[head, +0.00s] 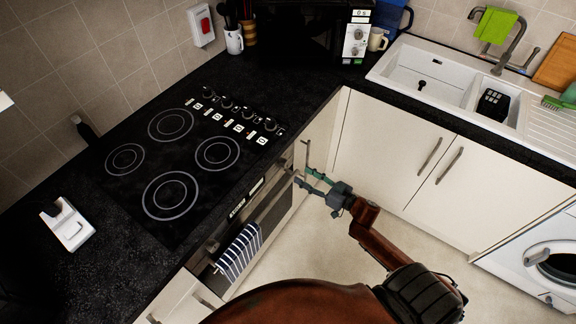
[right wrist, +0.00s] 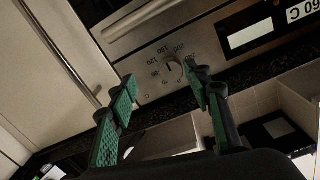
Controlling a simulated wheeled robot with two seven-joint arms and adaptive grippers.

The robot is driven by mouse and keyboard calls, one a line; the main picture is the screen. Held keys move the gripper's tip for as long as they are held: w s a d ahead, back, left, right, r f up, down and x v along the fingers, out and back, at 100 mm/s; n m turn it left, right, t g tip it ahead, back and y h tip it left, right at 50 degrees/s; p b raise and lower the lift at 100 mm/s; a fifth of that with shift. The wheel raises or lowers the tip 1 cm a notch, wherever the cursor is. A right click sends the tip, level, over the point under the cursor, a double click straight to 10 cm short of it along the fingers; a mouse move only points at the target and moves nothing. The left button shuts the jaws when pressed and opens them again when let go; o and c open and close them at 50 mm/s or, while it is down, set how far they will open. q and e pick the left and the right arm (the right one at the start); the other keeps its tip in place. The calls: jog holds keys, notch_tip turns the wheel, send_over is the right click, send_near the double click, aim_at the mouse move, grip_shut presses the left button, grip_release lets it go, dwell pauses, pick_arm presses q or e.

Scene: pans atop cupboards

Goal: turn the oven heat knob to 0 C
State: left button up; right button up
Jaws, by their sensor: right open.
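The oven heat knob (right wrist: 173,71) is a small round metal dial on the oven's steel front panel, ringed by printed numbers, in the right wrist view. Its exact setting is too small to read surely. My right gripper (right wrist: 162,82) is open, its green-padded fingers on either side of the knob in that view; I cannot tell whether they touch it. In the head view the right gripper (head: 303,177) is at the upper right end of the oven front (head: 272,207), and the knob cannot be made out there. A label reading 160 C (right wrist: 302,13) shows at the panel's edge. My left gripper is not in view.
A striped towel (head: 239,248) hangs on the oven front. The black hob (head: 190,160) with several knobs (head: 239,112) lies on the counter above. White cupboards (head: 390,150) stand right of the gripper; the floor before them is clear.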

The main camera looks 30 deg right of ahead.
aim_at(287, 165)
jog(key=shift+y, duration=0.3)
jog(key=x, duration=0.2)
jog(key=r+x, duration=0.1)
jog(key=x, duration=0.2)
jog(key=r+b+x, duration=0.1)
jog(key=x, duration=0.2)
jog(key=shift+a, duration=0.3)
jog(key=c, duration=1.1)
